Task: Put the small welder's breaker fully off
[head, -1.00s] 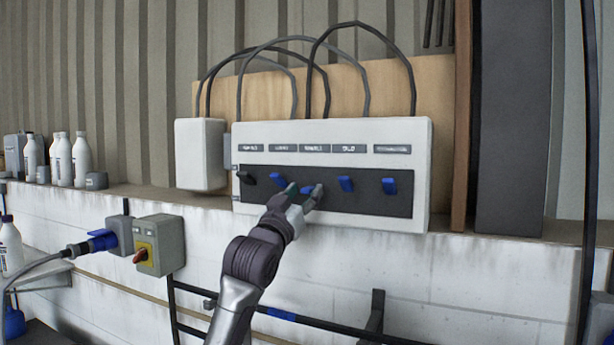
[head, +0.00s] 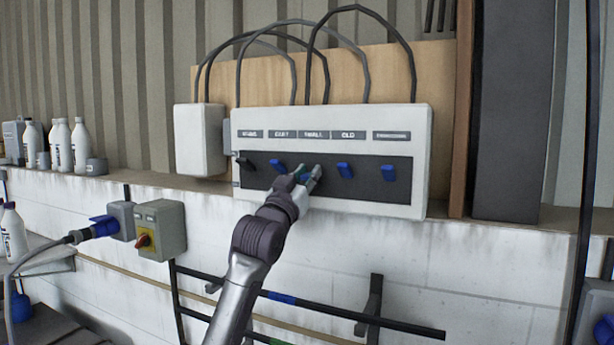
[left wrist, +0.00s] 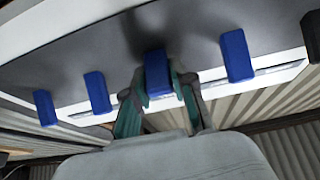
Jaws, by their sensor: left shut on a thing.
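The white breaker panel (head: 330,120) has a dark strip with a row of levers under name labels. The middle label (head: 314,135) appears to read "SMALL". The blue lever below it (head: 305,177) is mostly hidden by my left gripper (head: 308,174) in the head view. In the left wrist view, my left gripper (left wrist: 160,92) has its two fingers on either side of this blue lever (left wrist: 157,75), shut on it. Its exact tilt is hard to tell. My right gripper is not in view.
Blue levers flank it on the left (head: 278,166) and right (head: 345,170), close to the fingers. A black lever (head: 246,164) is at the far left, another blue one (head: 389,172) at the far right. A grey box with a red knob (head: 160,230) is on the wall lower left.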

